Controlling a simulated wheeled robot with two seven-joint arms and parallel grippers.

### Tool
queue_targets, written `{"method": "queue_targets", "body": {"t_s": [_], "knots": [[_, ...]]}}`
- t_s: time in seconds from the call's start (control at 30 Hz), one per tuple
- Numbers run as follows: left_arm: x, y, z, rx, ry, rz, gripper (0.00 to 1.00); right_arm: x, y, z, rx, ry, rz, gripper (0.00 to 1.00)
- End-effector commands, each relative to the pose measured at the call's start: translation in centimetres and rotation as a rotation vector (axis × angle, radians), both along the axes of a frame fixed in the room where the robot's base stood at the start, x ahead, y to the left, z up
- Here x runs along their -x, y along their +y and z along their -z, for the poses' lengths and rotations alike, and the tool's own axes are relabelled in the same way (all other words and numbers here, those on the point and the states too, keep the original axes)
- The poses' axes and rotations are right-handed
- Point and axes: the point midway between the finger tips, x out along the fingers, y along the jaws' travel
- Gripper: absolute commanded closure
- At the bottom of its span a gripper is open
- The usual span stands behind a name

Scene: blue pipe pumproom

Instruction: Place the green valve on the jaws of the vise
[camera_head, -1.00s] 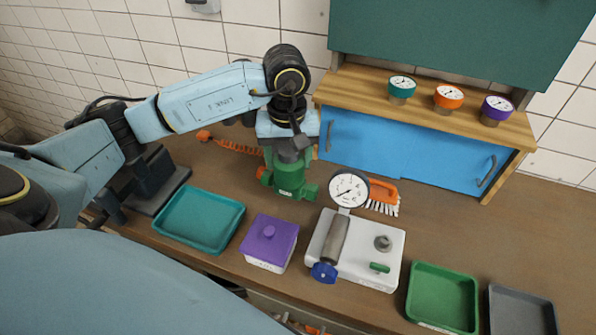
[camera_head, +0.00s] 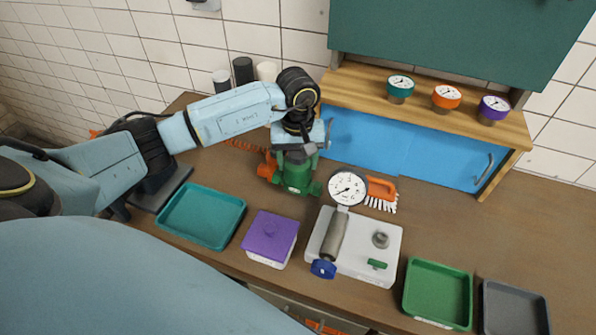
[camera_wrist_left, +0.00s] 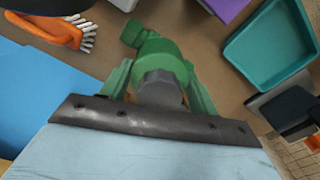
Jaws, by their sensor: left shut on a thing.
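The green valve (camera_head: 297,178), with an orange part at its left side, stands upright on the bench near the back. My left gripper (camera_head: 297,157) is directly over it and shut on its upper part. In the left wrist view the green valve (camera_wrist_left: 160,52) and its grey hexagonal top lie just beyond the dark gripper bar. The exact finger contact is hard to see. A dark vise (camera_head: 172,184) stands at the left of the bench, partly hidden behind my left arm; it seems to show at the right of the wrist view (camera_wrist_left: 288,106). My right gripper is out of view.
A teal tray (camera_head: 205,240), purple box (camera_head: 270,240), white unit with gauge (camera_head: 375,245), green tray (camera_head: 440,318) and grey tray (camera_head: 512,310) line the front. An orange brush (camera_head: 381,190) lies right of the valve. A blue-fronted shelf (camera_head: 440,160) stands behind. Cylinders (camera_head: 243,70) stand at the back.

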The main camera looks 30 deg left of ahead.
Motion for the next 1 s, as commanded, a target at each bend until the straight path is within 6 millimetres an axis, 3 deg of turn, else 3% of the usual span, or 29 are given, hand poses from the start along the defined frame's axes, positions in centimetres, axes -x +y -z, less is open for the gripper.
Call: {"method": "queue_targets", "body": {"t_s": [0.43,0.97,1.0], "knots": [[0.0,0.0,4.9,0.001,0.0,-0.002,0.89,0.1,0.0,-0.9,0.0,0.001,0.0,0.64],[-0.5,0.1,5.9,0.0,-0.004,0.0,0.89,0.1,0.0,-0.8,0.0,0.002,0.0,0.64],[-0.4,0.1,5.9,-0.001,-0.001,0.0,0.35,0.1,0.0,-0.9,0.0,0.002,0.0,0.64]]}}
